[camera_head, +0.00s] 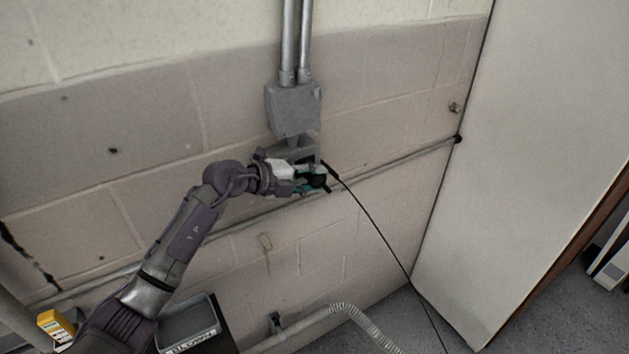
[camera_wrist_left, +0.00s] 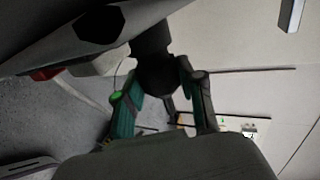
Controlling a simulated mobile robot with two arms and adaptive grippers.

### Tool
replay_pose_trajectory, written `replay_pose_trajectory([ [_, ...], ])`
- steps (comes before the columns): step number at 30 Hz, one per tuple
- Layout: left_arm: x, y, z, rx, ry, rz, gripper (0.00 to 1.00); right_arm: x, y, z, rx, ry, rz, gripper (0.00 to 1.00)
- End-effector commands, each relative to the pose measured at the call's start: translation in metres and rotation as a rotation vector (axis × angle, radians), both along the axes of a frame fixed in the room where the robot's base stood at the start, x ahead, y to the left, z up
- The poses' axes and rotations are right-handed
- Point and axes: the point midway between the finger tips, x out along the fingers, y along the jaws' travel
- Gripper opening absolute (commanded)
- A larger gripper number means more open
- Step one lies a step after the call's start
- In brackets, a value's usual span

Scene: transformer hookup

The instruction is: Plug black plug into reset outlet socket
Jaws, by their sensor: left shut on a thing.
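My left gripper (camera_head: 312,180) is at the wall, just below the grey electrical box, shut on the black plug (camera_head: 319,181). In the left wrist view the black plug (camera_wrist_left: 158,72) sits between the two green-padded fingers of the left gripper (camera_wrist_left: 160,85). A grey outlet box (camera_head: 309,150) sits on the wall right above and behind the gripper; the socket face is mostly hidden. I cannot tell whether the plug touches the socket. A black cord (camera_head: 372,222) runs from beside the gripper down to the right. My right gripper is not in view.
A larger grey box (camera_head: 293,109) with two vertical conduits (camera_head: 290,40) is above the outlet. A horizontal pipe (camera_head: 400,154) runs along the block wall. A pale cabinet or panel (camera_head: 540,130) stands at right. A dark bin (camera_head: 190,322) and a flexible hose (camera_head: 362,322) are low down.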

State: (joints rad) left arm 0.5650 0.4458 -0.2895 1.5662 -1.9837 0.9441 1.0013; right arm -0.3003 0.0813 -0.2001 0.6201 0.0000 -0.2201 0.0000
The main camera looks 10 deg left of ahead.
Motion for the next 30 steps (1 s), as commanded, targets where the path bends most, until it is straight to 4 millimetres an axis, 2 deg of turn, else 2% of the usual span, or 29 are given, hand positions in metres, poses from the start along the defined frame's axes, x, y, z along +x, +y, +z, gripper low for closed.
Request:
replay_pose_trajectory([
  [22,0.0103,0.0108,0.0016,0.0,-0.004,0.004,0.08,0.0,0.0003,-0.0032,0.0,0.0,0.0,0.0],
  [23,0.0103,0.0109,0.0018,0.0,-0.004,0.004,0.42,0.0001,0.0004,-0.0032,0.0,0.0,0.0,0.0],
  [27,0.01,0.0105,0.0015,0.0,-0.004,0.003,0.65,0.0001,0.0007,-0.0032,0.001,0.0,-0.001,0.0],
  [30,0.0097,0.01,0.0009,-0.001,-0.002,0.002,0.68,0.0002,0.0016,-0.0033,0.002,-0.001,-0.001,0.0],
])
